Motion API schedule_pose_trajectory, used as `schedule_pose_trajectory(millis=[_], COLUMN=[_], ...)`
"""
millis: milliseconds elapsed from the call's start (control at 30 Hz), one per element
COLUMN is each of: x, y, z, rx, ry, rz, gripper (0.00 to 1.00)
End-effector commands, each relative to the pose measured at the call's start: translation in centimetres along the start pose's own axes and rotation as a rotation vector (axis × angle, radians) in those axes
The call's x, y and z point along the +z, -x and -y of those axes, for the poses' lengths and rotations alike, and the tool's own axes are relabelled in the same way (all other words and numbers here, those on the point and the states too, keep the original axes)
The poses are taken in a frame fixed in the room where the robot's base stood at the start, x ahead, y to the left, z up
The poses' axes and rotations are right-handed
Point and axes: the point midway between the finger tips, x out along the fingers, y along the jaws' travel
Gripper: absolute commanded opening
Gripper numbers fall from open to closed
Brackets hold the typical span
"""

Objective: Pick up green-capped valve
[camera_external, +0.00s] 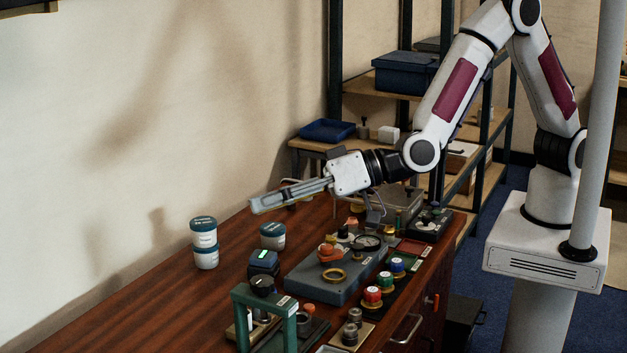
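The green-capped valve (385,280) stands upright on the near right part of the bench, with a brass-coloured base. It sits in a row between a red-capped valve (373,296) and a blue-capped valve (397,266). My gripper (258,205) is up and to the left of the valves, above the far part of the bench, and points left. It is apart from the green-capped valve. Its fingers are seen edge-on, so whether they are open or shut is unclear. No object is visible at the fingertips.
A grey fixture plate (318,290) with a brass ring and orange part lies left of the valves. A green frame (265,308) stands at the front. White tubs with dark lids (204,243) stand at the back left. The left bench top is clear.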

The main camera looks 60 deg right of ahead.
Motion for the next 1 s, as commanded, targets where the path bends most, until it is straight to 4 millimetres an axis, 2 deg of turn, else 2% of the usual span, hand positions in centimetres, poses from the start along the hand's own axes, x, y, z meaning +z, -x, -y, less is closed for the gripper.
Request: schedule_pose_trajectory(millis=[33, 267, 600, 733, 833, 933, 1000], x=[1.5, 6.5, 14.6, 17.9, 20.4, 22.8, 24.5], y=[-0.3, -0.9, 0.1, 1.0, 1.8, 2.8, 3.5], z=[0.8, 3.7, 6.8, 6.8, 6.1, 4.5, 2.7], rx=[-0.008, -0.04, -0.08, -0.08, -0.066, -0.037, -0.003], ry=[0.004, 0.007, 0.024, 0.034, 0.043, 0.054, 0.065], rz=[-0.006, -0.068, -0.161, -0.192, -0.214, -0.232, -0.242], gripper=[0.35, 0.35, 0.35, 0.35, 0.35, 0.35, 0.35])
